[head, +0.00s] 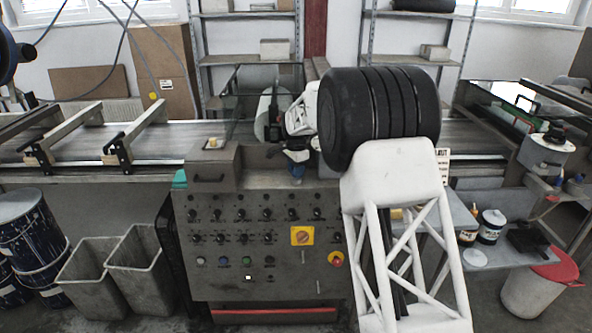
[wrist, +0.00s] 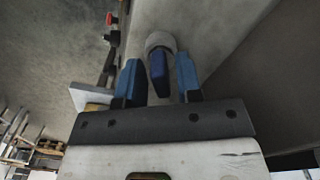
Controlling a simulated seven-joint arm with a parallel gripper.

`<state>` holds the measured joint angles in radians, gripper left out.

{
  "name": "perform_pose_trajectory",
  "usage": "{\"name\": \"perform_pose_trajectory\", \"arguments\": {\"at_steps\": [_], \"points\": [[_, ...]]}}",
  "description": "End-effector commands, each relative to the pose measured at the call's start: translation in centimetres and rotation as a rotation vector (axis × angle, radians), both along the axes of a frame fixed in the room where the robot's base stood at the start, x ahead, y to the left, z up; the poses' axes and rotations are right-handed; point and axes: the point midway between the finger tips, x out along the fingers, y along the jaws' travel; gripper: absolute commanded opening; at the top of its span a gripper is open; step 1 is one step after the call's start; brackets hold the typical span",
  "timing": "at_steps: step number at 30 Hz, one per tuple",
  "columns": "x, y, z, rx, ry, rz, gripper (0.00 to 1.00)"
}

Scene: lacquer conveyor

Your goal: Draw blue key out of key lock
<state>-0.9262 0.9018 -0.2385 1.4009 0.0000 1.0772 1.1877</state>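In the wrist view, the blue key (wrist: 159,75) stands out of the round grey key lock (wrist: 160,41). My gripper (wrist: 157,62) has its two blue fingers on either side of the key, with a visible gap on each side, so it is open. In the head view, my gripper (head: 298,172) is at the top edge of the control panel, right of its middle. The key and the lock cannot be made out there, as my gripper and arm cover that area.
The control panel (head: 230,270) carries several knobs, buttons and a yellow switch (head: 303,236) below my gripper. A grey box (head: 212,168) sits on its top left. The conveyor (head: 80,140) runs behind. Bins (head: 95,285) stand at the lower left.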

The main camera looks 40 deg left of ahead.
Motion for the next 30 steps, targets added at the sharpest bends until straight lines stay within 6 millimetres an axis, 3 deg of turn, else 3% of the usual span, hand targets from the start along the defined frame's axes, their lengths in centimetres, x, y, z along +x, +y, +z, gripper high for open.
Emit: {"name": "perform_pose_trajectory", "arguments": {"at_steps": [1,6,7,8,11,30], "points": [[0.0,0.0,0.0,0.000,0.000,0.000,0.25],[0.0,0.0,0.0,0.000,0.000,0.000,0.00],[0.0,0.0,0.0,0.000,0.000,0.000,0.00],[0.0,0.0,0.0,0.000,0.000,0.000,0.13],[0.0,0.0,0.0,0.000,0.000,0.000,0.00],[0.0,0.0,1.1,0.001,0.000,0.000,0.00]]}}
